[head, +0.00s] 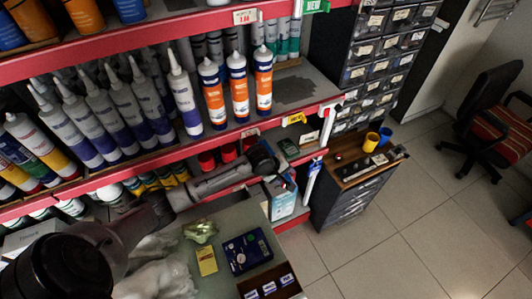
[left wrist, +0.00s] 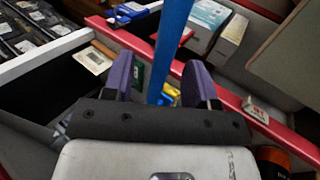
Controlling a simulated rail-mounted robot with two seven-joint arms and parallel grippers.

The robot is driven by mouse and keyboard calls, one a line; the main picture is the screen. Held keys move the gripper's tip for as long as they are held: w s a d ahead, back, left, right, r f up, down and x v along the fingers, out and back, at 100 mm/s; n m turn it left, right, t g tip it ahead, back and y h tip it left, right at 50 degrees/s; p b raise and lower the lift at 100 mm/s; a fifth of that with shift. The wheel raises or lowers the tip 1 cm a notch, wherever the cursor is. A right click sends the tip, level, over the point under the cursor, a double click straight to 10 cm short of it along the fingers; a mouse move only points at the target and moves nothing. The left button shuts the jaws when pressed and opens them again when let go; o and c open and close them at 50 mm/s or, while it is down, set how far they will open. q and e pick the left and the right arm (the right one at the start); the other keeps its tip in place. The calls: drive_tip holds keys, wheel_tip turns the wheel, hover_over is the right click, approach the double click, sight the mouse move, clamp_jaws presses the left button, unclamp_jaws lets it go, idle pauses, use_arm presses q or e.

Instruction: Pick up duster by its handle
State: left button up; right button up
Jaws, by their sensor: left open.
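A long blue rod (left wrist: 171,50), which looks like the duster's handle, runs down from the top edge of the left wrist view between my fingers. The duster's head is not visible in the wrist view, and I cannot make out the duster in the head view. My left gripper (left wrist: 158,78) is open, with one purple fingertip on each side of the rod. I cannot tell whether either finger touches it. In the head view the left gripper (head: 263,160) is small and dark at the right end of the lower shelf. My right gripper is not in view.
Red-edged shelves (head: 190,148) hold several sealant tubes (head: 240,85) above and left of the gripper. A counter (head: 225,220) with a yellow note (head: 207,260) lies below. A drawer cabinet (head: 350,170) carries yellow cups (head: 371,142).

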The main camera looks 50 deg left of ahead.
use_arm(q)
drive_tip(key=shift+s+b+x, duration=0.1)
drive_tip(key=shift+b+x, duration=0.25)
drive_tip(key=shift+x, duration=1.05)
drive_tip(key=shift+s+b+x, duration=0.15)
drive_tip(key=shift+b+x, duration=0.15)
drive_tip(key=shift+x, duration=1.05)
drive_tip(key=shift+f, duration=0.2)
drive_tip(key=shift+c, duration=0.2)
clamp_jaws()
